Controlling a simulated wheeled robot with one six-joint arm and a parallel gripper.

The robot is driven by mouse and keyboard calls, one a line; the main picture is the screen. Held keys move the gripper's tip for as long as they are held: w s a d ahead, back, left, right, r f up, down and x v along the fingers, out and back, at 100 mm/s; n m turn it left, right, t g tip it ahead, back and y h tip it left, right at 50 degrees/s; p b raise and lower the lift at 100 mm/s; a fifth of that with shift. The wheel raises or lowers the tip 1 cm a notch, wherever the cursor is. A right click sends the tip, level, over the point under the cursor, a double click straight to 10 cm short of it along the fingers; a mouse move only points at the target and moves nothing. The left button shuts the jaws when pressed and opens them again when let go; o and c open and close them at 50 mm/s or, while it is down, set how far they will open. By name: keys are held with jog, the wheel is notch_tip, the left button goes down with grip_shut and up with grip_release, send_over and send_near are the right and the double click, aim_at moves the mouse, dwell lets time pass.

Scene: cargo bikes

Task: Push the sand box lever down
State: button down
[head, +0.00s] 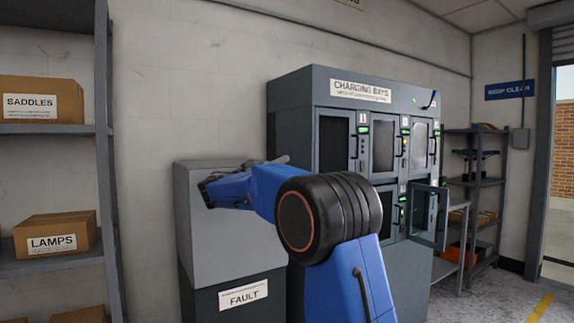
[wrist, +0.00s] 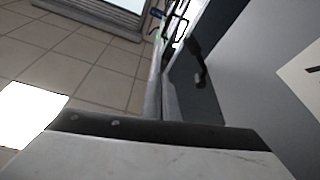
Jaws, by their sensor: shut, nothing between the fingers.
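The sand box seems to be the grey cabinet (head: 225,252) with a dark lower part marked FAULT, left of the charging cabinet. A short dark grey bar (head: 265,162) shows at its top right corner, just above my blue arm. It may be the lever, but my arm hides its lower side. My gripper (head: 205,188) is in front of the upper left of the box, small and dark, shut and empty. I cannot tell whether it touches the box. In the wrist view a dark handle-like piece (wrist: 199,66) juts from a dark panel; I cannot tell whether it is the lever.
The charging cabinet (head: 290,92) stands right of the box, with a lower door (head: 428,215) swung open. A shelf (head: 60,130) with cardboard boxes stands at the left. Clear floor lies at the far right.

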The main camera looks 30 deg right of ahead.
jog(key=v, duration=0.6)
jog(key=shift+w+a, duration=0.45)
jog(key=shift+w, duration=0.25)
jog(key=s+d+f+n+y, duration=0.4)
jog(key=s+f, duration=0.4)
jog(key=s, duration=0.4)
jog(key=s+d+f+n+y, duration=0.1)
jog(key=s+f+n+y, duration=0.4)
jog(key=s+f, duration=0.55)
jog(key=s+a+f+n+t+y, duration=0.1)
jog(key=s+a+f+y, duration=0.5)
jog(key=s, duration=0.7)
jog(key=s+a+f+n+t+y, duration=0.1)
jog(key=s+a+f+n+y, duration=0.2)
jog(key=s+a+f+y, duration=0.3)
jog(key=s+a+f, duration=0.5)
jog(key=s+f, duration=0.2)
jog(key=f, duration=0.2)
jog(key=shift+n+y, duration=0.3)
jog(key=shift+s+d+f, duration=0.1)
jog(key=shift+d, duration=0.05)
